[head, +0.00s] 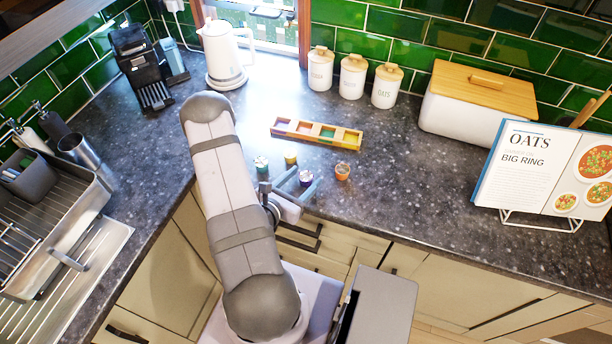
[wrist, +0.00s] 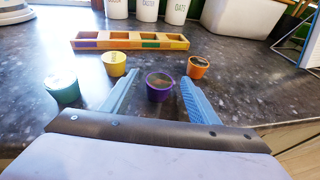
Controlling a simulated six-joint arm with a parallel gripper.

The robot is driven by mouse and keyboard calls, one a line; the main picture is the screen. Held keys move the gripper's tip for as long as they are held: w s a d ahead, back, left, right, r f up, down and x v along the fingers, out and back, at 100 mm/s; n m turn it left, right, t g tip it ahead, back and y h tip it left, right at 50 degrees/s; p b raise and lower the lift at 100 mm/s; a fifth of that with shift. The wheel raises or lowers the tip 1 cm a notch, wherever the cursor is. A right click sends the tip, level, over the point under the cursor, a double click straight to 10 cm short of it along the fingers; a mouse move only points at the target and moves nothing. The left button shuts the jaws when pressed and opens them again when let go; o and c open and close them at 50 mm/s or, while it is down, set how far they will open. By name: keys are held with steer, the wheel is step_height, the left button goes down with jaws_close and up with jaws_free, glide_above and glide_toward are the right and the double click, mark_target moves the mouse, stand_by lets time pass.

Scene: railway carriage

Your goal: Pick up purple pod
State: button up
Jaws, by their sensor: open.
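The purple pod (wrist: 160,87) stands upright on the dark countertop, with a brownish top. In the wrist view it sits between the two blue fingers of my gripper (wrist: 158,80), near the tips, with a gap on each side. My gripper is open and holds nothing. In the head view the purple pod (head: 305,177) shows partly beside the fingers of my gripper (head: 299,184), low over the counter near its front edge.
A teal pod (wrist: 62,90) and yellow pod (wrist: 115,63) stand to the left, an orange pod (wrist: 198,67) to the right. A wooden tray (wrist: 130,46) with several compartments lies behind. Canisters (head: 352,77) and a bread box (head: 474,113) stand farther back. A cookbook (head: 520,175) stands right.

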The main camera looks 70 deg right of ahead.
mark_target(302, 181)
steer(key=shift+d, duration=0.1)
steer(key=c, duration=1.1)
steer(key=shift+r, duration=0.1)
steer(key=shift+r+b, duration=0.8)
steer(key=shift+r, duration=2.9)
steer(key=shift+r+p, duration=0.65)
steer(key=shift+r, duration=0.55)
